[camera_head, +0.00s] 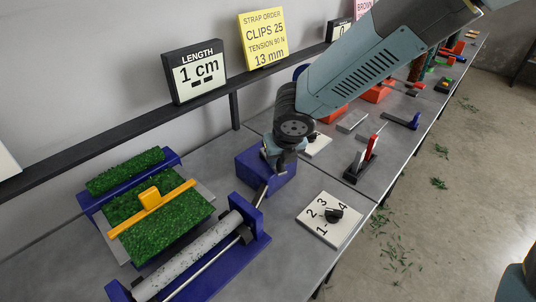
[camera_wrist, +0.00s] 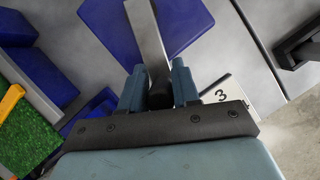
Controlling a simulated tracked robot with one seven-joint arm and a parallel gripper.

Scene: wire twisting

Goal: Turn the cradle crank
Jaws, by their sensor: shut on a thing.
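The blue cradle (camera_head: 257,244) with its long grey roller (camera_head: 190,258) lies at the front of the bench in the head view. A flat metal crank arm (camera_head: 260,193) rises from the cradle's far right end, leading toward my gripper (camera_head: 277,160). In the wrist view the metal crank arm (camera_wrist: 147,35) runs down to a dark round crank knob (camera_wrist: 160,97). My gripper (camera_wrist: 158,82) has its two blue-grey fingers on either side of this knob and is shut on it. In the head view the knob is hidden by the fingers.
A blue block (camera_head: 252,167) stands just behind my gripper. A white dial plate (camera_head: 329,218) numbered 1 to 4, with a black knob, lies to the right. Green turf with a yellow bar (camera_head: 151,202) is at left. A red-and-black lever (camera_head: 367,157) stands further right.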

